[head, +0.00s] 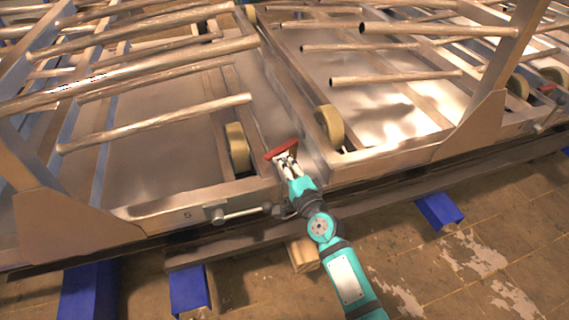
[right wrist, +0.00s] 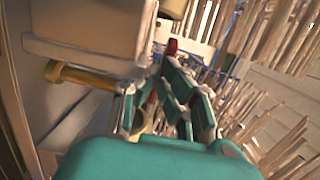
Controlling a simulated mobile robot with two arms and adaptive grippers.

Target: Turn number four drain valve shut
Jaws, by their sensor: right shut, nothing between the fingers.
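My right gripper (head: 286,158) is shut and empty at the steel frame's corner between two bays. A red handle bar (head: 281,149) shows right at its fingertips; I cannot tell whether they touch. In the right wrist view the gripper (right wrist: 168,75) has a small red piece (right wrist: 171,47) just beyond its tips. A valve with a metal lever (head: 245,214) sits on the front rail, left of my right arm, beside a mark that reads 5 (head: 187,215). Another fitting with a red handle (head: 547,88) shows at the far right. No number four is legible. My left gripper is not in view.
Steel frames with long tubes (head: 160,124) stand over sheet-metal trays. Cream wheels (head: 329,126) sit inside the bays. Blue supports (head: 439,211) hold the lower rail. In the right wrist view a brass pipe (right wrist: 85,76) lies left of the fingers. The tiled floor in front is mostly clear.

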